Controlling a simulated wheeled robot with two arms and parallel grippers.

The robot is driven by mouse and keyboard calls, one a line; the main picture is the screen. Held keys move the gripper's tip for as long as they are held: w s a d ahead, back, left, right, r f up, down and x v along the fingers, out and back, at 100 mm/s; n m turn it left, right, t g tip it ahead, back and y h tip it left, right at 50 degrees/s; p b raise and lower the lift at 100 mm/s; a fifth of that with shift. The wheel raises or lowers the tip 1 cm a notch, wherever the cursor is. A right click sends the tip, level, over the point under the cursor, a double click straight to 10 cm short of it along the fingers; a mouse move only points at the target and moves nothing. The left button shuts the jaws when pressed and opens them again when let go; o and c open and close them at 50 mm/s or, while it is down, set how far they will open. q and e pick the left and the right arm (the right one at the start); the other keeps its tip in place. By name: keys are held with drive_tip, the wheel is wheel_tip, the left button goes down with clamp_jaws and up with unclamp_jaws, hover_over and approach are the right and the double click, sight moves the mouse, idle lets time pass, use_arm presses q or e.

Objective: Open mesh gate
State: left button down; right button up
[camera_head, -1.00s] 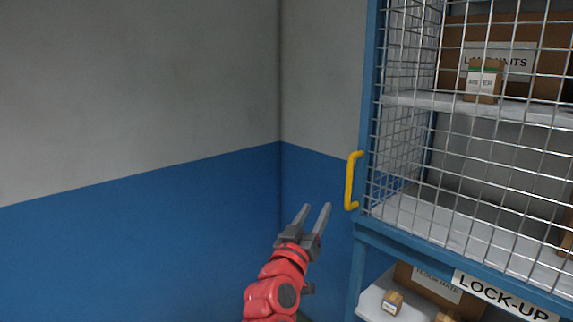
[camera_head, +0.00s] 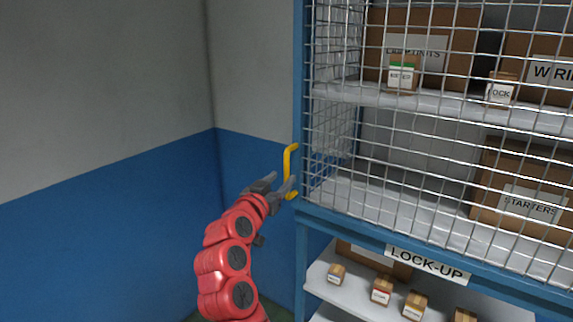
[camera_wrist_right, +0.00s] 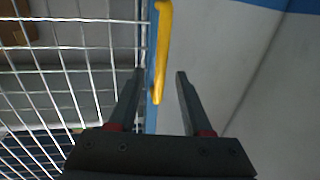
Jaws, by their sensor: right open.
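The mesh gate (camera_head: 400,130) is a wire grid in a blue frame on the front of the cage; it looks closed. Its yellow handle (camera_head: 287,168) stands upright at the gate's left edge. My right gripper (camera_head: 283,180) is open at the lower part of the handle. In the right wrist view the handle (camera_wrist_right: 160,60) comes down from the top, and its lower end lies between the two open fingertips (camera_wrist_right: 160,73), nearer the left finger. I cannot tell whether a finger touches it. My left gripper is not in view.
Behind the mesh, shelves hold cartons, including a starters box (camera_head: 515,200) and a small green-topped box (camera_head: 403,75). Below the LOCK-UP sign (camera_head: 427,263), an open shelf (camera_head: 350,300) holds several small boxes. A blue and grey wall (camera_head: 110,210) stands at left.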

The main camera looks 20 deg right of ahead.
sight(286, 174)
drive_tip(key=shift+p+x, duration=0.6)
drive_tip(key=shift+x, duration=1.7)
clamp_jaws()
